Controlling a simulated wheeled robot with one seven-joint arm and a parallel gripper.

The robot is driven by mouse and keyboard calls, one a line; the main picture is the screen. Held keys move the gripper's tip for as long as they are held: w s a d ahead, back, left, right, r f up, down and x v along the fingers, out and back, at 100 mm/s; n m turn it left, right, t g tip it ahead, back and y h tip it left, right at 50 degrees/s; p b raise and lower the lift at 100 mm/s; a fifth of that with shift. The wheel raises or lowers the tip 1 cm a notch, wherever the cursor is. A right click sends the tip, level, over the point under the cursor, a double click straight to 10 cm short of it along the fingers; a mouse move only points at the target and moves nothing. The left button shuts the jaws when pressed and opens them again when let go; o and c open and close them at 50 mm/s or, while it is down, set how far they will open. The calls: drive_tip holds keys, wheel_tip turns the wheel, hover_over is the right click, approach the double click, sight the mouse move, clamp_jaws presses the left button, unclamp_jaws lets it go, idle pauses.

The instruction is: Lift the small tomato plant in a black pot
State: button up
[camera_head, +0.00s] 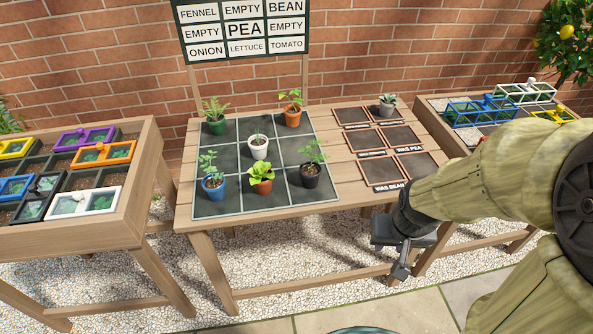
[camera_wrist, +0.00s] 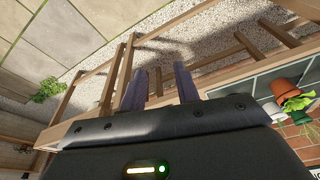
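The small tomato plant (camera_head: 312,152) stands upright in a black pot (camera_head: 310,176). It is in the front right square of the dark gridded mat (camera_head: 230,211) on the middle table. My gripper (camera_head: 400,272) hangs beyond the table's front edge, low and to the right of the pot, apart from it. In the wrist view two separated fingers (camera_wrist: 158,88) show with nothing between them. I cannot make out the black pot in the wrist view.
Framed trays (camera_head: 382,171) lie right of the mat; a small grey pot (camera_head: 387,109) stands behind. A sign board (camera_head: 243,55) rises behind the table.

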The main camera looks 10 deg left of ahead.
idle(0.3)
drive_tip(key=m+t+h+b, duration=0.1)
drive_tip(key=t+h+b, duration=0.1)
drive_tip(key=t, duration=1.3)
approach(311, 166)
drive_tip(key=s+r, duration=0.3)
drive_tip(key=s, duration=0.2)
drive_tip(key=shift+a, duration=0.55)
drive_tip(key=shift+s, duration=0.1)
drive_tip(key=w+d, duration=0.1)
drive_tip(key=w, duration=1.1)
drive_tip(key=shift+d, duration=0.2)
